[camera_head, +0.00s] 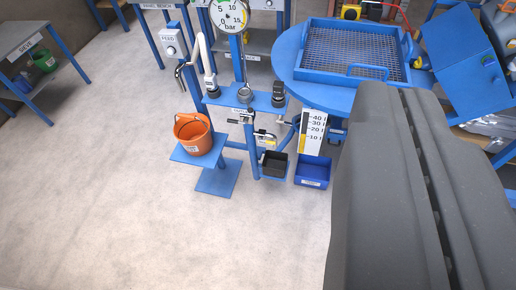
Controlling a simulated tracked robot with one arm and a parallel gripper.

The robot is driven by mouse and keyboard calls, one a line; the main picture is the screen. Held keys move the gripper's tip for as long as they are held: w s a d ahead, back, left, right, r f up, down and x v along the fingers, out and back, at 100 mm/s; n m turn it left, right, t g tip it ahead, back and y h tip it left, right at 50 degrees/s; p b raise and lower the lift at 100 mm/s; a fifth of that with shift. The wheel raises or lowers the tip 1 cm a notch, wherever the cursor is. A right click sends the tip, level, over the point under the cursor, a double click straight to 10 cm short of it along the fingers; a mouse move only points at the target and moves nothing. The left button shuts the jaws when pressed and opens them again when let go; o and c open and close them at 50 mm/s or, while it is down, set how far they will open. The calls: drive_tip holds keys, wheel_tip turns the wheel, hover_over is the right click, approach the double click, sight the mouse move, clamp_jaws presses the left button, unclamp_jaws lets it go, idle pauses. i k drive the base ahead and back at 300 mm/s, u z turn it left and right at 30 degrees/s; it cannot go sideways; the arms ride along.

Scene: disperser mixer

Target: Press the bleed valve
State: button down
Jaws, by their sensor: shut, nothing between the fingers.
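The bleed valve carries no label that I can read, so I cannot tell which part it is. A blue bracket (229,99) on the mixer stand bears several dark fittings, among them a round black knob (279,94) at its right end. Small metal lever fittings (264,136) sit just below it, too small to make out fully. A pressure gauge (229,15) marked in bar stands above. My gripper (402,92) is large and dark grey at the right, shut and empty. It appears much nearer the camera than the stand and hides what lies behind it.
An orange bucket (194,134) stands on a blue platform left of the stand. A mesh sieve tray (353,48) rests on a round blue table (288,68). The floor at front left is clear.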

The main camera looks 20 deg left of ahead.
sight(260, 138)
drive_tip(key=u, duration=2.35)
drive_tip(key=k, duration=0.65)
drive_tip(key=z, duration=1.75)
drive_tip(key=i, duration=1)
drive_tip(key=u, duration=0.05)
